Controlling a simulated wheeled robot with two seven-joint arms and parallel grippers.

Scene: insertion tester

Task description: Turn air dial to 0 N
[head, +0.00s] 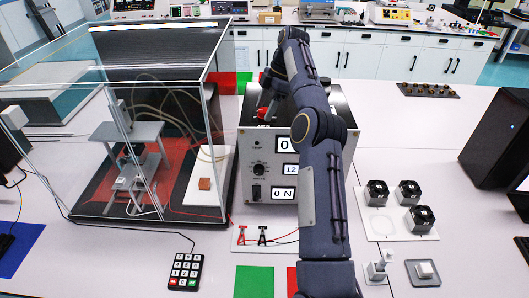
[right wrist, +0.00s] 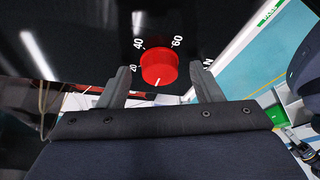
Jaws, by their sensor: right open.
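The air dial is a round red knob on the black top of the control box (head: 297,105); it shows in the head view (head: 263,113) and large in the right wrist view (right wrist: 158,66). Its white mark points down toward my gripper's palm. Around it I read 20, 40, 60 and an N; part of the scale is hidden. My right gripper (right wrist: 166,76) is open, one finger on each side of the knob; I cannot tell whether they touch it. In the head view the right gripper (head: 268,98) is at the knob, partly behind my arm. My left gripper is not in view.
The box front has a lower display reading 0 N (head: 284,194), partly covered by my arm. A clear enclosure (head: 150,110) stands close on the left. Black fan-like units (head: 409,193) on a white plate are at right. A keypad (head: 185,272) lies in front.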

